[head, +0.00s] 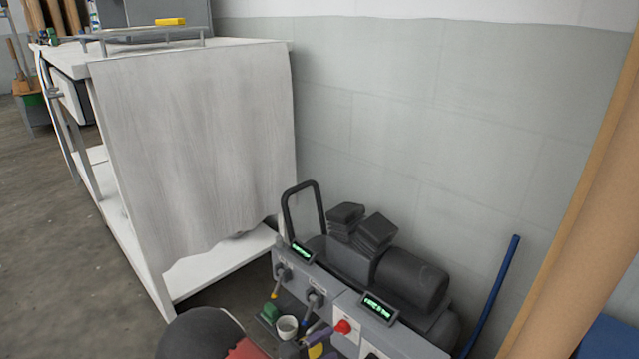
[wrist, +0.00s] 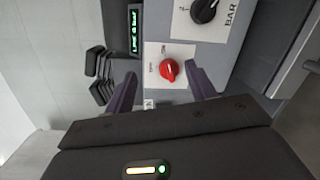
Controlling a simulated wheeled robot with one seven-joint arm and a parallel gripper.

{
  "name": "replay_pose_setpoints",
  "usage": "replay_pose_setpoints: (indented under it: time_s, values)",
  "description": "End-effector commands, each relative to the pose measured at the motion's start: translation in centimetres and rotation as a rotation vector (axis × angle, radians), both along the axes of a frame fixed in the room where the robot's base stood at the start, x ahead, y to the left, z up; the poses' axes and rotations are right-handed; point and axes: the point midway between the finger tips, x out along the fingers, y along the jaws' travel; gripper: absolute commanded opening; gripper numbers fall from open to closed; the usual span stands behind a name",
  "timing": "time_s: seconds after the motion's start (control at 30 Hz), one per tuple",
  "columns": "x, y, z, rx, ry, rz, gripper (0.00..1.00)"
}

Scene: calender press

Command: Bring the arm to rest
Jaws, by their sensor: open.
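My gripper (wrist: 160,73) is open in the wrist view. Its two dark purple fingers are spread with nothing held between them. A red knob (wrist: 168,70) on a white plate shows in the gap between the fingers; I cannot tell whether they touch it. The press (head: 318,291) stands at the bottom centre of the head view, with a grey panel, green displays and a black motor. A red knob on its panel also shows there (head: 343,326). Part of my dark arm shows at the bottom edge of the head view.
A white bench (head: 195,150) stands at left, with a yellow item (head: 170,21) on top. A small white cup (head: 287,327) sits by the panel. A blue rod (head: 490,297) leans near the wall. A thick tan post (head: 590,200) stands at right.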

Motion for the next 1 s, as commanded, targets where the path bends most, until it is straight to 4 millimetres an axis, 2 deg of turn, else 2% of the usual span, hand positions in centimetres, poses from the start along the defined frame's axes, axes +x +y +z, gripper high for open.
replay_pose_setpoints:
  time_s: [0.03,0.1,0.3,0.5,0.77,1.0]
  values:
    - [0.0,-1.4,2.3,0.053,0.013,-0.073,0.56]
    - [-0.6,-3.3,4.6,0.128,0.047,-0.175,0.56]
    - [-3.1,-8.2,10.7,0.38,0.141,-0.425,0.56]
    - [-6.4,-11.6,16.3,0.669,0.201,-0.587,0.56]
    - [-11.1,-14.1,23.2,1.065,0.199,-0.66,0.56]
    - [-15.2,-14.8,29.4,1.396,0.097,-0.588,0.56]
